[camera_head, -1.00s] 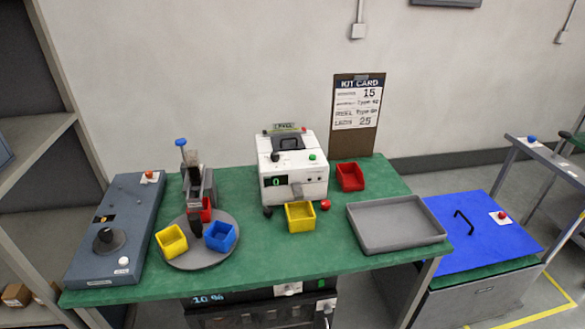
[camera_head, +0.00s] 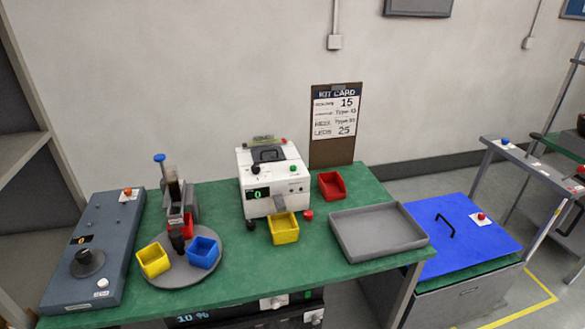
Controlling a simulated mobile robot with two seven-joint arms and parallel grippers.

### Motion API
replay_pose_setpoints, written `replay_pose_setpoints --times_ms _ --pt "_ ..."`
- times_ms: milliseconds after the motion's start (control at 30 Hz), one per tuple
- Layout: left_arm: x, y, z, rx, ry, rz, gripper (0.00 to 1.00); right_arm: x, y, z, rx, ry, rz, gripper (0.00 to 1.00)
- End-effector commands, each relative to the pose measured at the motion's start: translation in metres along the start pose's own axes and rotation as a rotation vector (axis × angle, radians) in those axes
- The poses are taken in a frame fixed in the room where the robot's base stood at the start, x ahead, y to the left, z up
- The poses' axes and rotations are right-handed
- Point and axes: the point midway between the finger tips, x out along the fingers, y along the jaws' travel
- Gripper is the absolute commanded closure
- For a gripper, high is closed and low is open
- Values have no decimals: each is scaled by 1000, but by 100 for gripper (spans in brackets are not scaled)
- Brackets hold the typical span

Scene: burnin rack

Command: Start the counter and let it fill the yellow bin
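The counter (camera_head: 275,180) is a white box on the green table, with a dark display showing a green 0. A green button (camera_head: 292,168) sits on its top right, and a black knob (camera_head: 255,170) on its top left. A yellow bin (camera_head: 284,229) stands at the counter's front, just below its grey chute (camera_head: 280,204); its inside looks empty. A second yellow bin (camera_head: 153,261) stands on the round grey turntable (camera_head: 178,277) at the left, beside a blue bin (camera_head: 204,253) and a red bin partly hidden by the dispenser post. Neither of my grippers shows in this view.
A grey tray (camera_head: 340,239) lies at the table's right, and a red bin (camera_head: 332,185) stands right of the counter. A blue-grey panel box (camera_head: 68,270) with a knob is at the left. A kit card (camera_head: 333,112) leans behind. A blue-lidded chest (camera_head: 440,255) stands right.

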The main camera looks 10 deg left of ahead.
Motion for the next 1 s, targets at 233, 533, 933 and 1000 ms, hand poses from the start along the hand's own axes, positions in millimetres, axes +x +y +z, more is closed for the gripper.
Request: replay_pose_setpoints --times_ms 233,533,933,1000 --pt "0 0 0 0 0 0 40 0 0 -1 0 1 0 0" --pt "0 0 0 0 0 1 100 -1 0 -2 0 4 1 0" --pt "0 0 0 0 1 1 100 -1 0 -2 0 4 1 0" --pt "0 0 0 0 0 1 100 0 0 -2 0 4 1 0"
